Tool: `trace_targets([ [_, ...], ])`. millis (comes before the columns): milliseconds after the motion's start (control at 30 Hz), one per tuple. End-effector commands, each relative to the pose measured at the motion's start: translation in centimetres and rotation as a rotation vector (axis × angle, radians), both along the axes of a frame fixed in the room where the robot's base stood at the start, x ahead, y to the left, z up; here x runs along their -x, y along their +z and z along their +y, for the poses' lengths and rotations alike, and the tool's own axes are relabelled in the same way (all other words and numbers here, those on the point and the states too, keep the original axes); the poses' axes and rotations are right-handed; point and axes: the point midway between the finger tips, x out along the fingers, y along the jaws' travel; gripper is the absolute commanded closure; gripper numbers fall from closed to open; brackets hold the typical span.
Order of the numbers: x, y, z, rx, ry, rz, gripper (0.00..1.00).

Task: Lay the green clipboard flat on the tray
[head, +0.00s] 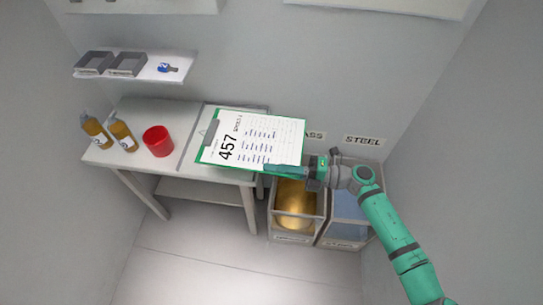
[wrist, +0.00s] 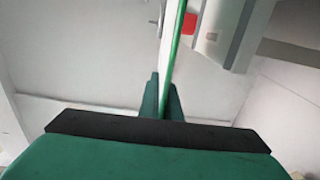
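The green clipboard (head: 289,128) has a grey clip at its left end and a white sheet marked 457. It is over the right part of the table, covering most of the grey-rimmed tray (head: 193,137). My gripper (head: 280,169) is shut on the clipboard's near right edge. In the wrist view the clipboard (wrist: 176,45) shows edge-on as a thin green strip between the two fingers (wrist: 165,97). The tray's left side and back edge show; the rest is hidden. I cannot tell the exact gap between clipboard and tray.
A red cup (head: 158,141) and two amber bottles (head: 109,134) stand on the table's left part (head: 180,118). A wall shelf (head: 150,76) above holds dark trays (head: 110,64) and a small blue item (head: 167,68). Two bins (head: 297,208) (head: 350,215) stand right of the table.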

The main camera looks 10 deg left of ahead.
Motion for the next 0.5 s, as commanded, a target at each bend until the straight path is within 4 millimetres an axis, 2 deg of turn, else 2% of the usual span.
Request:
trace_targets([
  [100, -2.4, -1.1, 1.0, -0.001, 0.013, 0.002, 1.0],
  [200, -4.2, -1.9, 1.2, -0.002, 0.014, 0.002, 1.0],
  [500, -8.0, -6.2, 0.4, -0.001, -0.005, 0.002, 1.0],
])
